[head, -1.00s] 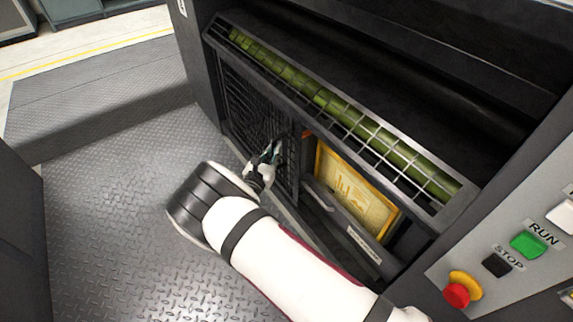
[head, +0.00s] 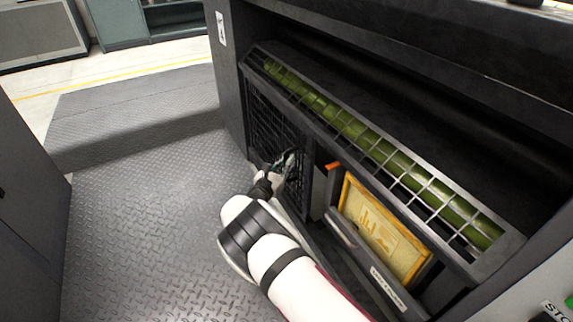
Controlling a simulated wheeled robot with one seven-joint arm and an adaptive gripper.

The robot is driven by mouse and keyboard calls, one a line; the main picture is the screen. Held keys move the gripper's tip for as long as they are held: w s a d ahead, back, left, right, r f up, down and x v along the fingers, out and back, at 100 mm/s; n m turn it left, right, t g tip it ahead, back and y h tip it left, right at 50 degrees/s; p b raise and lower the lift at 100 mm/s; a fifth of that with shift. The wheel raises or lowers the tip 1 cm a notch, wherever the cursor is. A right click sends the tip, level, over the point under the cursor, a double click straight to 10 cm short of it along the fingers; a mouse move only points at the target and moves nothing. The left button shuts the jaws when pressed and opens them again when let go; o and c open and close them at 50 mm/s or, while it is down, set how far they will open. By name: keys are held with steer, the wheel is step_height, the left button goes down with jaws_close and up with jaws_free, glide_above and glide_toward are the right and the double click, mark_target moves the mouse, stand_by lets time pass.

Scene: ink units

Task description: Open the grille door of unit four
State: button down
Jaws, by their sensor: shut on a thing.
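The grille door (head: 266,127) is a dark mesh panel low on the front of the machine, left of a yellow plate. My gripper (head: 287,163) is at the door's right side, shut on the door there. The exact part between the fingers is too small and too covered to make out. A dark and pale gap shows between the door's right edge and the yellow plate, and the door seems a little ajar. No unit number can be read in this view.
An orange tab (head: 333,165) and the yellow plate (head: 384,232) in a dark frame are right of the door. A slotted guard over a green roller (head: 365,137) runs above. The tread-plate floor (head: 150,215) left of the door is clear, with a raised step (head: 135,115) behind.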

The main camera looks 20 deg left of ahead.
steer(key=c, duration=1.6)
jaws_free()
steer(key=shift+s, duration=0.2)
steer(key=s, duration=1.1)
steer(key=shift+s+a, duration=0.35)
steer(key=shift+a, duration=0.1)
